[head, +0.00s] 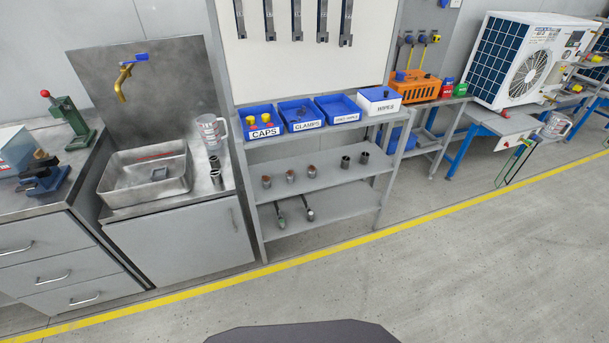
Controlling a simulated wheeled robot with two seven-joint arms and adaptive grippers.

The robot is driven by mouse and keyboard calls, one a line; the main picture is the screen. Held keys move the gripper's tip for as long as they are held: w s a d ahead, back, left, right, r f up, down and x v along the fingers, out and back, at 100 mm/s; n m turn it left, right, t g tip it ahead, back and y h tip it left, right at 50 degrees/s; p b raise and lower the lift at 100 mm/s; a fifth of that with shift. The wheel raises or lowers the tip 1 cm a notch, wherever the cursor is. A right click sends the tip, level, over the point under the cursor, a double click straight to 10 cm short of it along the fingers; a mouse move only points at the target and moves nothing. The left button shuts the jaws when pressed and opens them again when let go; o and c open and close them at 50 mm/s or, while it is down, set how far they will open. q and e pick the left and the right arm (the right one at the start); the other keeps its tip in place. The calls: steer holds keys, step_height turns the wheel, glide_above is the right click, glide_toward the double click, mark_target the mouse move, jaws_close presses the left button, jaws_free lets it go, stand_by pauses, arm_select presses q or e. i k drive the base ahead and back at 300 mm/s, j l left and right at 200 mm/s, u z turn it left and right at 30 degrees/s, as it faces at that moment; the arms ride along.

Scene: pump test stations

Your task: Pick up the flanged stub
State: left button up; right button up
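Several short pipe-like pieces are in the head view, and I cannot tell for certain which is the flanged stub. On the middle shelf stand three reddish-brown-topped stubs, the left one (266,182), the middle one (290,176) and the right one (312,171). To their right stand two dark cylinders, one (345,163) beside the other (364,158). Two metal cylinders, one (214,162) behind the other (216,178), stand on the sink counter. Neither of my grippers is in view.
The shelf rack (320,208) holds blue bins marked caps (262,122) and clamps (301,113) on top, and two handled tools on the bottom. A clear jug (211,133) stands by the sink basin (145,174). The floor before the rack is clear beyond a yellow line.

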mark_target(288, 173)
steer(key=i+l+u, duration=0.1)
steer(key=i+l, duration=0.15)
steer(key=l, duration=0.15)
steer(key=i+l+u, duration=0.25)
steer(key=i+l, duration=0.25)
steer(key=l, duration=0.3)
